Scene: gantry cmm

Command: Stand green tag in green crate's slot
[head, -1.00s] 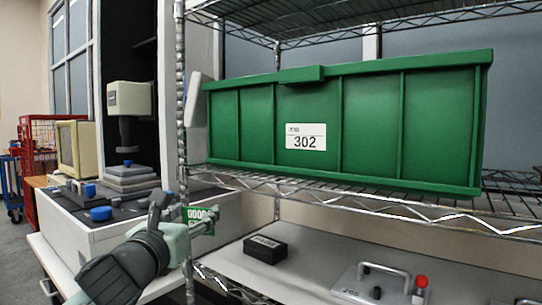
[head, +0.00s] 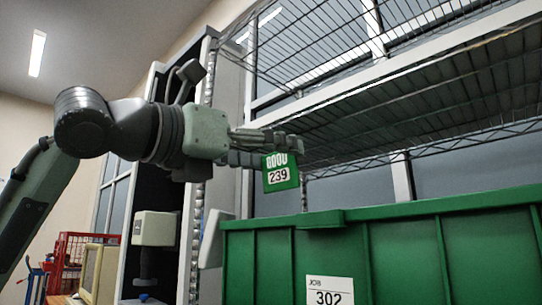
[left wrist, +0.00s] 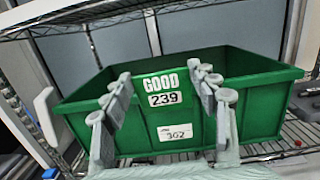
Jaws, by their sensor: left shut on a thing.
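My left gripper (head: 284,146) is shut on the green tag (head: 280,174), which hangs below the fingertips in the head view and reads 239. In the left wrist view the tag (left wrist: 163,88) shows GOOD 239 upright between the fingers. The green crate (head: 405,252) stands lower right in the head view with a JOB 302 label. The tag is apart from it in the head view, above its left front. A raised green block (head: 328,219) sits on the crate's front rim; no slot opening is visible. In the left wrist view the open-topped crate (left wrist: 262,92) is behind the tag.
A wire shelf (head: 440,100) spans above the crate. A metal shelf post (head: 197,235) stands at the crate's left, with a pale panel (head: 214,240) beside the crate. A machine (head: 153,229) and a red cage (head: 70,262) are farther left.

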